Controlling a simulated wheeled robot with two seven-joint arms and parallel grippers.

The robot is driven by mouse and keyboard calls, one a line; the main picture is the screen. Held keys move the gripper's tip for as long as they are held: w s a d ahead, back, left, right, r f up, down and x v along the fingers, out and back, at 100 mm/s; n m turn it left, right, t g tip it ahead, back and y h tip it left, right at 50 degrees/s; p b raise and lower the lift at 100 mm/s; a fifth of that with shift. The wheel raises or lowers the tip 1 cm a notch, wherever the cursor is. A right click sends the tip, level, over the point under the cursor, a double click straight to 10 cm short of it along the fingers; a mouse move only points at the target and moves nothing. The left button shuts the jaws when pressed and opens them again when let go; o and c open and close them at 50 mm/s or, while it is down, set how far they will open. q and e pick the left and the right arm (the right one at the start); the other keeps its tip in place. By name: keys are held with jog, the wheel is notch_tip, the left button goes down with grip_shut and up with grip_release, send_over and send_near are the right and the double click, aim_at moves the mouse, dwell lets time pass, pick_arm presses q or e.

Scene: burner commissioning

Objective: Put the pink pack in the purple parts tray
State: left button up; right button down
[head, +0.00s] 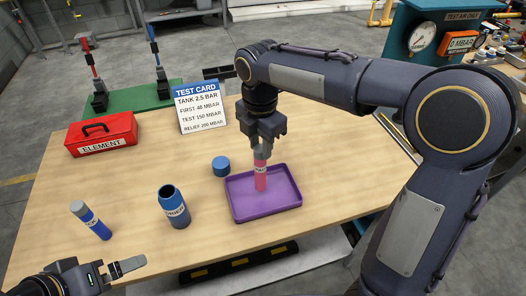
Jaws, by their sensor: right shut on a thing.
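The pink pack (260,177) is a small upright cylinder with a grey top and a white label. My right gripper (262,146) is shut on its top end and points down. The purple parts tray (286,198) is a shallow rectangular tray on the wooden table. The pack is within the tray's outline in the head view; I cannot tell whether its bottom touches the tray floor. My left gripper (118,270) is at the lower left by the table's front edge, with a grey finger showing; its opening is unclear.
A red box (101,138) and a test card (201,107) are at the back. The table (130,187) is clear between them.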

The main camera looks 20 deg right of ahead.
aim_at(260, 163)
jog(key=f, duration=0.3)
jog(key=w+f, duration=0.1)
jog(key=shift+d+f, duration=0.2)
jog(key=shift+d, duration=0.15)
jog(key=shift+f, duration=0.1)
jog(key=c, duration=1.1)
grip_release()
